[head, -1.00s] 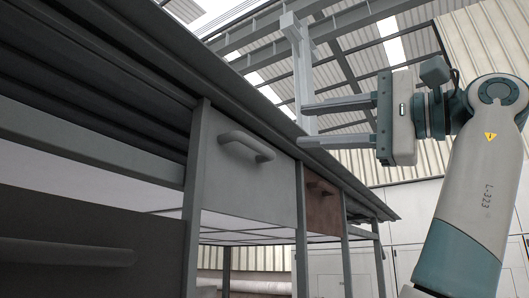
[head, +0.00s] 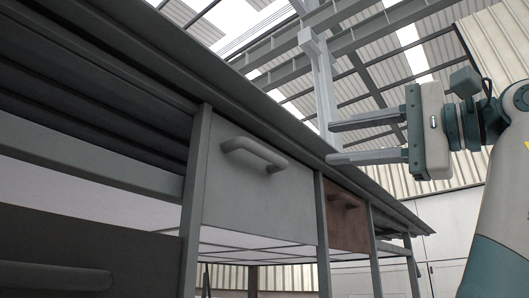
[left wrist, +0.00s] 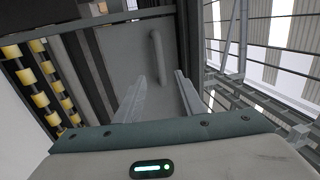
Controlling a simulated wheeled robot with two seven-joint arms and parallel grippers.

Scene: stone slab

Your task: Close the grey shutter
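The grey shutter (head: 258,198) is a flat grey panel with a bar handle (head: 255,155), set high between two posts, with an open gap below it. It also shows in the left wrist view (left wrist: 133,60), its handle (left wrist: 157,58) running lengthwise. My left gripper (head: 330,142) comes in from the right of the head view. Its two fingers are apart and empty, pointing left near the shutter's right-hand post in the picture. In the left wrist view the fingertips (left wrist: 160,77) point toward the shutter, with the handle beyond them. No contact shows. My right gripper is not in view.
A brown-red panel with a handle (head: 347,215) sits further along the frame. A dark panel with a handle (head: 60,250) is low at the left. A dark overhanging slab (head: 215,80) runs along the top. Yellow rollers (left wrist: 28,75) show at the left of the wrist view.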

